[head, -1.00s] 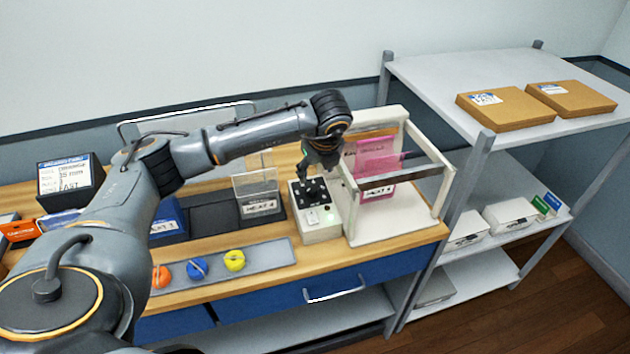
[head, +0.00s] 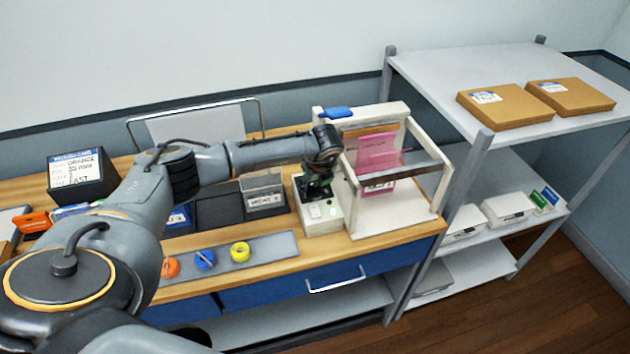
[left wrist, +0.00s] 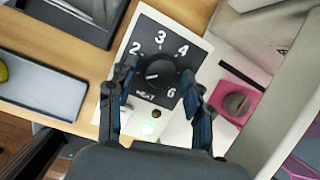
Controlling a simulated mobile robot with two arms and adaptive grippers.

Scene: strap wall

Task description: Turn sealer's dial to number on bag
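The sealer (head: 360,226) is a cream frame at the right end of the bench, with a control box (head: 322,228) at its left. In the left wrist view, its black dial plate (left wrist: 150,43) shows 2, 3, 4 and 6, and a dark knob (left wrist: 161,76). A pale mark on the knob points lower left; any number there is hidden by a finger. My left gripper (left wrist: 158,72) is open, with one finger on each side of the knob; contact is unclear. The pink bag (head: 376,150) stands in the sealer; its label number is unreadable. My right gripper is not in view.
A grey tray (head: 275,248) with orange, blue and yellow round pieces lies left of the sealer. Dark labelled bins (head: 263,195) stand behind it. A metal shelf (head: 440,85) with cardboard boxes stands close on the right.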

